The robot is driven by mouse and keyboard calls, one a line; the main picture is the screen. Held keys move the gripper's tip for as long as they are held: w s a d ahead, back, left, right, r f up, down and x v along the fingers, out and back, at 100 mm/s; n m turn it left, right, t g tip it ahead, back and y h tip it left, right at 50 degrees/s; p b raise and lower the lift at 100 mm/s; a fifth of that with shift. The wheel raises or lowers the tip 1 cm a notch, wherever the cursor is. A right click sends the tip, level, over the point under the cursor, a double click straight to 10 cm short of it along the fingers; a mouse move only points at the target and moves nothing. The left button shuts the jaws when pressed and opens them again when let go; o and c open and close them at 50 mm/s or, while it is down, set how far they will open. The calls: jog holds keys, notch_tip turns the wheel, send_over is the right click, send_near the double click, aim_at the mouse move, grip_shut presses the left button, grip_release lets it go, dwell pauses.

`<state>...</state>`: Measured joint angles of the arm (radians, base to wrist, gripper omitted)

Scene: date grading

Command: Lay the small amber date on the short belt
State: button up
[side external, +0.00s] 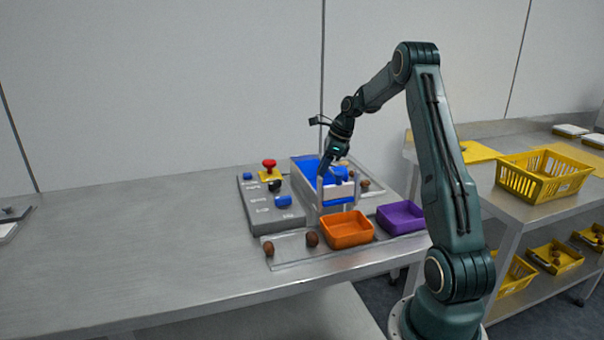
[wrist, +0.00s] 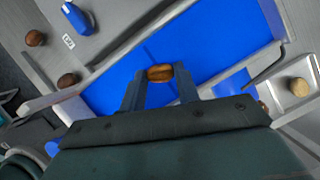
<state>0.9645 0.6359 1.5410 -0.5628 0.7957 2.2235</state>
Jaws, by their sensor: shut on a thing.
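The small amber date (wrist: 160,73) is held between the fingertips of my gripper (wrist: 160,81) in the wrist view. My gripper is shut on it, over the short belt (wrist: 215,45), a bright blue strip between pale side rails. I cannot tell whether the date touches the belt. In the side view my gripper (side external: 325,170) points down at the blue belt (side external: 306,169); the date is too small or hidden to make out there.
A grey control box (side external: 262,208) with a red button (side external: 269,163) stands left of the belt. An orange bin (side external: 348,242) and a purple bin (side external: 400,227) stand in front. Other dates lie nearby: two brown (wrist: 36,38) (wrist: 67,80), one pale (wrist: 299,87).

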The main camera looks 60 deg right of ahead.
jog(key=shift+f, duration=0.2)
jog(key=o, duration=0.7)
jog(key=v, duration=1.2)
jog(key=shift+r, duration=0.2)
dwell(0.4)
